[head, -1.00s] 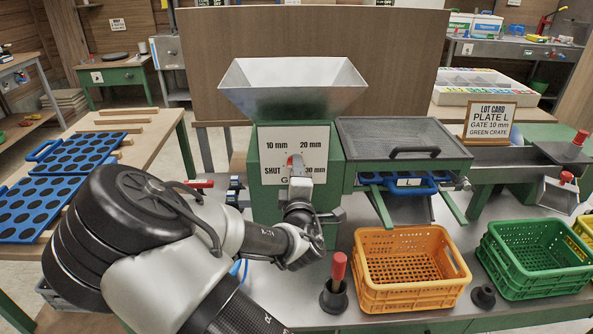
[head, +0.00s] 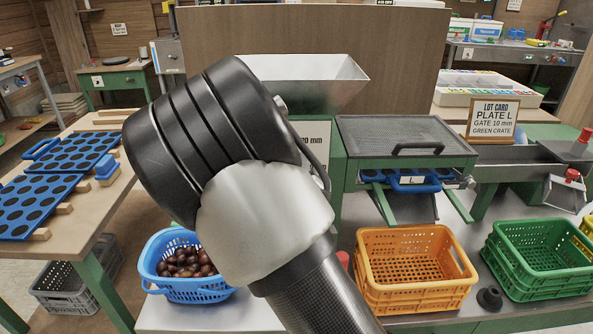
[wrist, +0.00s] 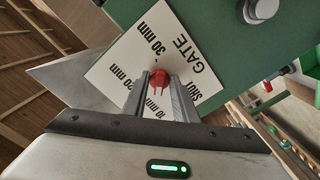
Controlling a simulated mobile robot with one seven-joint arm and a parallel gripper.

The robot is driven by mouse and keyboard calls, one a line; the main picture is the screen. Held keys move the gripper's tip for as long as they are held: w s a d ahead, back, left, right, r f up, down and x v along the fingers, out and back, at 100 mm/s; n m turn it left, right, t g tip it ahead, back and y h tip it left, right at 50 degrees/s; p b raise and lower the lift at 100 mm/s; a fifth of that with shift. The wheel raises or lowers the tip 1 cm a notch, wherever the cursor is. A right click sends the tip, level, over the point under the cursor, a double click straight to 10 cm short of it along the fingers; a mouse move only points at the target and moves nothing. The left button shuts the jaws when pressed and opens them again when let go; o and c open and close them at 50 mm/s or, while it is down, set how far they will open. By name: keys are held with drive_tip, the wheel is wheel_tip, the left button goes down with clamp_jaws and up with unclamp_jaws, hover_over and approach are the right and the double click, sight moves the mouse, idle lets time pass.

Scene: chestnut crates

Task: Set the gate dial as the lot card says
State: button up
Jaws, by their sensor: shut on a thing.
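The gate dial's white plate (wrist: 125,62) fills the middle of the wrist view, turned, with marks SHUT, 10 mm, 20 mm and 30 mm. My gripper (wrist: 158,88) is shut on the dial's red handle (wrist: 159,77). The fingers cover part of the handle, and I cannot tell which mark it points at. In the head view my arm hides most of the dial; only a strip of the plate (head: 320,137) shows. The lot card (head: 493,120) reads PLATE L, GATE 10 mm, GREEN CRATE.
A blue basket of chestnuts (head: 190,290) stands beside my arm. An orange crate (head: 415,295) and a green crate (head: 540,285) stand on the right. The metal hopper (head: 345,75) is above the dial. Blue plates (head: 35,205) lie on the left table.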

idle(0.3)
drive_tip(key=o, duration=0.7)
drive_tip(key=shift+c, duration=0.2)
drive_tip(key=s+p, duration=1.5)
drive_tip(key=s, duration=0.2)
drive_tip(key=shift+s, duration=0.2)
